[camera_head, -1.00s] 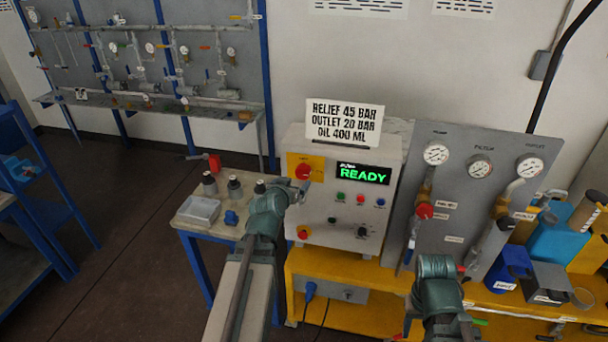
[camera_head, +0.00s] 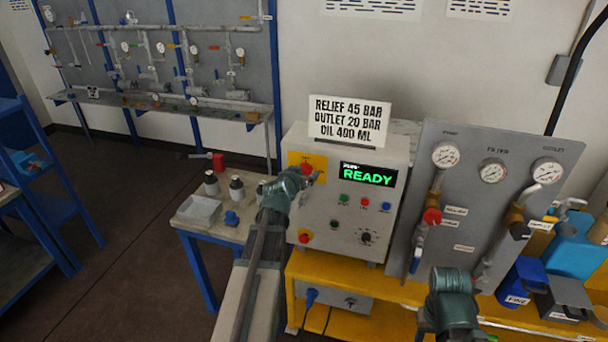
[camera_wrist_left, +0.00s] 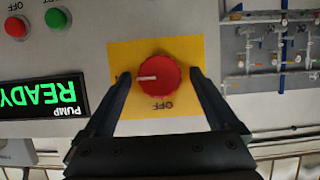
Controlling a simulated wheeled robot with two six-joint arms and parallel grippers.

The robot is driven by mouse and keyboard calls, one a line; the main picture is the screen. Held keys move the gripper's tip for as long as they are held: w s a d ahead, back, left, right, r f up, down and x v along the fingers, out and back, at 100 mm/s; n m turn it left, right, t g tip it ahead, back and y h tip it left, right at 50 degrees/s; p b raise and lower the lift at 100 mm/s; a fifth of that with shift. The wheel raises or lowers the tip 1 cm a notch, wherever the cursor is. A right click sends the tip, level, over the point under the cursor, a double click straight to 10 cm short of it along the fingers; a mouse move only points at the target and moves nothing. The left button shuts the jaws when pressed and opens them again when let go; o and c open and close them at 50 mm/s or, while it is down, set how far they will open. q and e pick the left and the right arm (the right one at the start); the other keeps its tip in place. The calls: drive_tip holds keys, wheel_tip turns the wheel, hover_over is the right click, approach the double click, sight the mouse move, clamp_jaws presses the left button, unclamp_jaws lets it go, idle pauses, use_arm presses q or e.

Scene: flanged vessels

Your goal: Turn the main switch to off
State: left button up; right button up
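The main switch is a red round knob (camera_wrist_left: 157,76) on a yellow plate (camera_wrist_left: 117,58); its white mark points left in the upside-down left wrist view, and an OFF label is printed below it there. In the head view the knob (camera_head: 307,168) is partly covered by my left gripper (camera_head: 312,178). My left gripper is open, its two dark fingers on either side of the knob with a small gap at each side. My right arm (camera_head: 453,295) is low at the right; its fingers cannot be made out.
The grey control box (camera_head: 335,205) shows a green READY display (camera_head: 367,174), with several buttons and another red knob (camera_head: 304,238) below. A gauge panel (camera_head: 480,215) stands at the right. A small table (camera_head: 215,225) with bottles is at the left.

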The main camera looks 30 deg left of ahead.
use_arm(q)
drive_tip(key=c, duration=1.3)
drive_tip(key=n+h+b, duration=0.1)
drive_tip(key=n, duration=0.1)
drive_tip(key=n+t+h, duration=0.1)
drive_tip(key=n+h+b, duration=0.1)
drive_tip(key=n, duration=0.1)
drive_tip(key=shift+a+f+n+t+b, duration=0.3)
drive_tip(key=shift+b, duration=0.05)
drive_tip(key=n+h+b, duration=0.1)
drive_tip(key=n, duration=0.1)
drive_tip(key=n+t+h+b, duration=0.1)
drive_tip(key=n+b, duration=0.1)
drive_tip(key=shift+s+f, duration=0.1)
drive_tip(key=shift+f, duration=0.1)
drive_tip(key=n+t+b, duration=0.1)
drive_tip(key=n+b, duration=0.1)
drive_tip(key=shift+h+b, duration=0.3)
drive_tip(key=shift+n+t+b, duration=0.5)
drive_tip(key=shift+n, duration=0.4)
